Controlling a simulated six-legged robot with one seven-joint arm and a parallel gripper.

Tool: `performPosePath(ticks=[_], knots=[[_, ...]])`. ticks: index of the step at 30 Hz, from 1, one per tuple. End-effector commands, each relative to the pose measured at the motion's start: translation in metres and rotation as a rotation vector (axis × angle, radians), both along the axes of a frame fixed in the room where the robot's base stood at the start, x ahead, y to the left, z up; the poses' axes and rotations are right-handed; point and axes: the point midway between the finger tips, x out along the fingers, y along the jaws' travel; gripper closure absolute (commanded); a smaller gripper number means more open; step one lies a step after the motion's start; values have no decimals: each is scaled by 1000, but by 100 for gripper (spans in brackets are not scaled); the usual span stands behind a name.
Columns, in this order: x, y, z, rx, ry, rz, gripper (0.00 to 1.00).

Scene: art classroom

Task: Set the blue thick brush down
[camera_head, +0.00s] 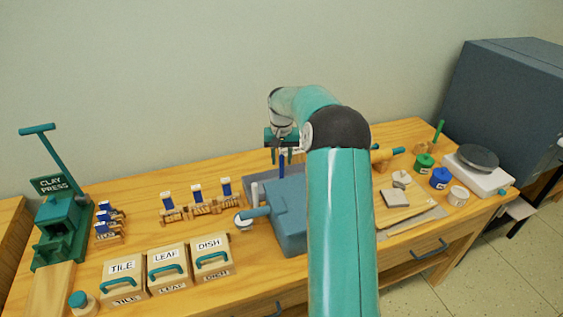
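My gripper (283,154) points down above the back middle of the table, behind a blue-grey box. A narrow upright blue piece, which looks like the blue thick brush (282,167), shows between and below its fingers. The fingers appear shut on it. The brush's lower end is near a grey tray (258,174), partly hidden by the box, and I cannot tell whether it touches the tray.
The blue-grey box (291,218) with a handle stands in front of the gripper. Labelled boxes (168,269) and a green clay press (62,222) are at left. Green (424,163) and blue (440,178) pots and a turntable (478,158) are at right. My arm hides the table's middle.

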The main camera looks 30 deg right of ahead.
Motion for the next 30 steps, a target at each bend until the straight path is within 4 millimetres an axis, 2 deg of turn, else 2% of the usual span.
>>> performPosePath(ticks=[6,12,20,23,30], knots=[[1,0,49,-3,-4,0,63],[0,0,86,-2,-3,0,63],[-1,7,109,-5,-5,10,63],[-5,23,123,-21,-18,36,63],[-32,90,168,-72,-73,136,63]])
